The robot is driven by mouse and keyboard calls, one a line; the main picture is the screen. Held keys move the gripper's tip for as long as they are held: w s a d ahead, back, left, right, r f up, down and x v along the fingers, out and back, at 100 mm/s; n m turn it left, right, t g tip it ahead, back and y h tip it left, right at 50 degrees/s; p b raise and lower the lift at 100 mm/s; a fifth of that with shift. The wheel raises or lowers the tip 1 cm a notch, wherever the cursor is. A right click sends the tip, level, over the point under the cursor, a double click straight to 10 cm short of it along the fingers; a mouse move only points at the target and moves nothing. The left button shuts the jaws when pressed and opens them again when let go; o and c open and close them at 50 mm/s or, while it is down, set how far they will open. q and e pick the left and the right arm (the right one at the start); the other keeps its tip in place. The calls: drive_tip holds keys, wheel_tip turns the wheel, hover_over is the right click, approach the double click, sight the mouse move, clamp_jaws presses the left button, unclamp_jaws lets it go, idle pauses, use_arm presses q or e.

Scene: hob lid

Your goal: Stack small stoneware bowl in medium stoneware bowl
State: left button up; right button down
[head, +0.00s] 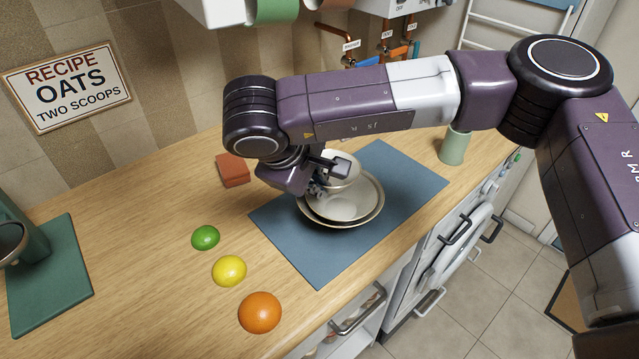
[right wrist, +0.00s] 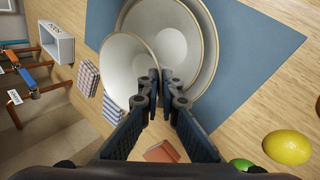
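The small stoneware bowl (head: 343,168) is cream with a thin brown rim. My right gripper (head: 328,182) is shut on its rim and holds it over the far side of the nested bowls. In the right wrist view, the small bowl (right wrist: 124,62) meets the nearly closed fingertips (right wrist: 159,80). The medium stoneware bowl (head: 350,206) sits inside a larger bowl (head: 352,224) on a blue mat (head: 295,247). The small bowl overlaps the medium bowl in both views; whether they touch I cannot tell. My left gripper is not in view.
A green cup (head: 453,148) stands at the mat's right end. A reddish-brown block (head: 233,170) lies left of my right gripper. A lime (head: 205,238), a lemon (head: 229,270) and an orange (head: 260,312) lie on the wooden counter (head: 150,250). A green board (head: 55,285) is at far left.

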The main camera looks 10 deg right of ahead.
drive_tip(key=c, duration=2.2)
unclamp_jaws()
drive_tip(key=shift+r, duration=0.1)
drive_tip(key=shift+o, duration=0.2)
drive_tip(key=shift+r+p, duration=0.4)
drive_tip(key=shift+r, duration=0.1)
drive_tip(key=b+v, duration=0.1)
drive_tip(key=v, duration=0.6)
drive_tip(key=shift+s+r, duration=0.2)
drive_tip(key=shift+r, duration=0.1)
drive_tip(key=shift+a+f, duration=0.1)
